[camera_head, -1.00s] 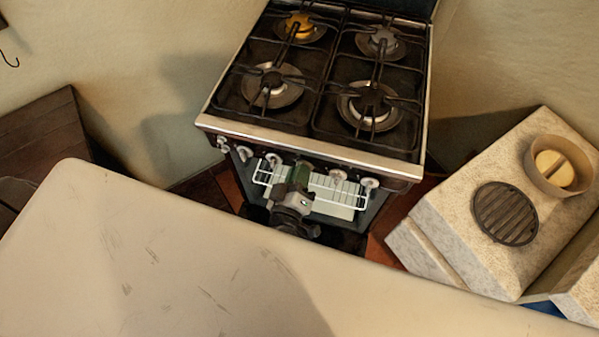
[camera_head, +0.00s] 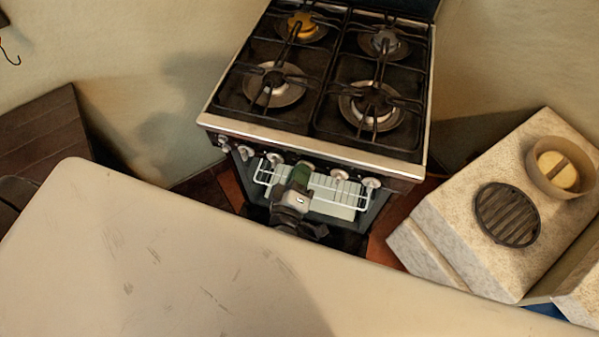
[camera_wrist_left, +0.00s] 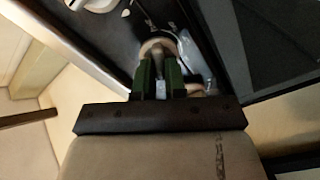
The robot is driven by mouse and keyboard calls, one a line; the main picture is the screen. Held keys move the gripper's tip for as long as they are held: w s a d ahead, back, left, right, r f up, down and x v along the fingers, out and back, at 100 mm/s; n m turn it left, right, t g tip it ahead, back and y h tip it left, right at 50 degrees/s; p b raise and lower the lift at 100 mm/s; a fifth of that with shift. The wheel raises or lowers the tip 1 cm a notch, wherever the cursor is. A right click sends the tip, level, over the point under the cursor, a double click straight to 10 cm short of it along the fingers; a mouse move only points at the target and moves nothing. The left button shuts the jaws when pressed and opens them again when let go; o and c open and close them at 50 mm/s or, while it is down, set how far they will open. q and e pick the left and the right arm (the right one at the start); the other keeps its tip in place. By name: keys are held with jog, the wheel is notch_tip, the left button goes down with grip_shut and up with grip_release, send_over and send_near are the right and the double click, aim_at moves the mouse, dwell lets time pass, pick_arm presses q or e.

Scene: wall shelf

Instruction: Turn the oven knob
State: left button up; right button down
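The black stove (camera_head: 300,147) has a row of light knobs along its front panel, below the metal edge. My left gripper (camera_head: 301,174) is at the middle of this row, and its green fingers cover the knob there in the head view. In the left wrist view, the oven knob (camera_wrist_left: 158,46) sits between the two green fingertips of my left gripper (camera_wrist_left: 160,68), which look closed on its grip. The gripper is rolled at an angle to the panel. My right gripper is not in view.
A white wire rack (camera_head: 345,193) is just below the knobs. A large pale surface (camera_head: 160,260) fills the foreground. A stone counter (camera_head: 455,225) with a round grate (camera_head: 507,214) and a round container (camera_head: 535,175) stands to the right.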

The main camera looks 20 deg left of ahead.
pick_arm(q)
jog(key=o, duration=0.5)
jog(key=shift+c, duration=0.2)
jog(key=s+b, duration=0.2)
jog(key=s, duration=0.9)
jog(key=shift+d, duration=0.3)
jog(key=shift+w, duration=0.1)
grip_shut()
dwell(0.8)
